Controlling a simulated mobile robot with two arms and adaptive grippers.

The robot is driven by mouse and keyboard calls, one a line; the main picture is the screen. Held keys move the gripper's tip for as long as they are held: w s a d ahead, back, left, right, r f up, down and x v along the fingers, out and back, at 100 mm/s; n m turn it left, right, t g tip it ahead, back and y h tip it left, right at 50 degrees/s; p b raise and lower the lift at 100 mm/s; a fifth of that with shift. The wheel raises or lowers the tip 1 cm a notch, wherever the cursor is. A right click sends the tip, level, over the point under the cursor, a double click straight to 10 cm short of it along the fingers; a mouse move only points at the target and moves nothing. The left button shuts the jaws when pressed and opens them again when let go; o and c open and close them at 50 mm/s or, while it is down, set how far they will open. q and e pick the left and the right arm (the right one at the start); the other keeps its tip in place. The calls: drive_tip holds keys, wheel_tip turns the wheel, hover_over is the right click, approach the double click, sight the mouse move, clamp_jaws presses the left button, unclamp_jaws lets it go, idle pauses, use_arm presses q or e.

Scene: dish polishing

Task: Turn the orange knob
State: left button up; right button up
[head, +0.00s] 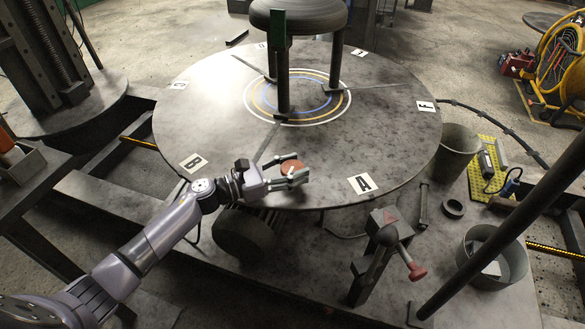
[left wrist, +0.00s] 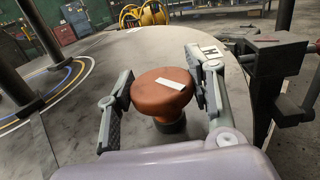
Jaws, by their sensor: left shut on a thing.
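The orange knob (head: 291,167) is a round, brown-orange cap with a white mark on top, at the near edge of the round table (head: 330,150). In the left wrist view the knob (left wrist: 160,88) stands upright on a dark collar. My left gripper (head: 289,171) is shut on the knob, one finger on each side; it also shows in the left wrist view (left wrist: 160,92). The fingers hide part of the knob in the head view. My right gripper is not in view.
A dark domed piece on posts (head: 298,15) stands at the table's middle. A stand with a red-handled lever (head: 415,268) is right of the arm. Grey buckets (head: 455,155) and a yellow mat (head: 483,184) lie farther right. The near tabletop is mostly bare.

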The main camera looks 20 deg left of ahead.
use_arm(q)
drive_tip(key=o, duration=1.2)
drive_tip(key=v, duration=1.2)
